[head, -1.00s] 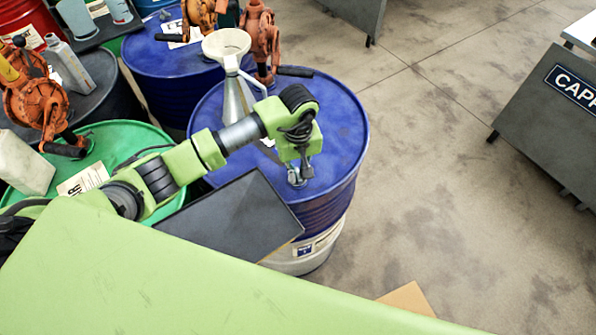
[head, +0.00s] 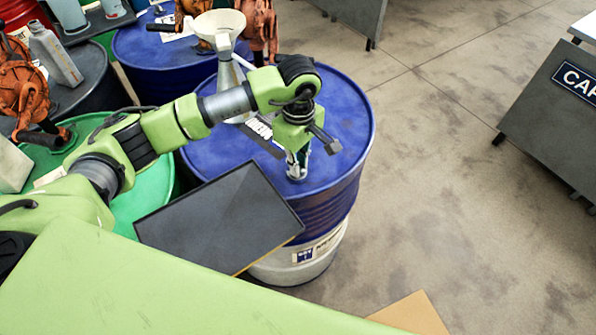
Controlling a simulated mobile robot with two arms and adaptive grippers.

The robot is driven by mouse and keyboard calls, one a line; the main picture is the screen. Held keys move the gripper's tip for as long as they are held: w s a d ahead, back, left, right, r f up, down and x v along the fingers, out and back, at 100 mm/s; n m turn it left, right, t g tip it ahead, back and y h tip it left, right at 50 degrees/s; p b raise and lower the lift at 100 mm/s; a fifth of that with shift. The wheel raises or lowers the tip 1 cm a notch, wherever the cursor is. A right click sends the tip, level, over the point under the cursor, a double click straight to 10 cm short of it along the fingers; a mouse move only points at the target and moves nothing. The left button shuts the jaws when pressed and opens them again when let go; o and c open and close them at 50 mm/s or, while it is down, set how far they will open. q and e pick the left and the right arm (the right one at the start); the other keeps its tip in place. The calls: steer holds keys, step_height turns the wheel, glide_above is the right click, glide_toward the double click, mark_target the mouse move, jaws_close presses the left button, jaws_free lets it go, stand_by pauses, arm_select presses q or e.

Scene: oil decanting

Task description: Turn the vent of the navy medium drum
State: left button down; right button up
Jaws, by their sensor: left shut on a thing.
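The navy medium drum (head: 340,125) stands upright in the middle of the head view, with a pale band and label near its bottom. My left gripper (head: 297,174) points down at the near part of its lid. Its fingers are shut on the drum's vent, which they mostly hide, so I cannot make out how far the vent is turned. My right gripper is not in view.
A pale funnel (head: 219,26) and a metal can (head: 234,92) stand at the lid's back left. A dark flat panel (head: 220,220) lies in front of the drum. Green and blue drums with orange pumps crowd the left. The floor on the right is clear up to a grey sign board (head: 560,120).

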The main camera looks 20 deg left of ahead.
arm_select(q)
steer(key=n+b, duration=0.2)
steer(key=n, duration=0.1)
steer(key=n+b, duration=0.2)
steer(key=shift+w+f+n+b, duration=0.15)
steer(key=shift+f+n+b, duration=0.05)
steer(key=shift+n+b, duration=0.2)
steer(key=n+b, duration=0.2)
steer(key=n, duration=0.1)
steer(key=shift+w+r, duration=0.1)
steer(key=shift+r+n+b, duration=0.1)
steer(key=shift+n+b, duration=0.7)
steer(key=shift+n, duration=0.5)
steer(key=c, duration=2.1)
jaws_free()
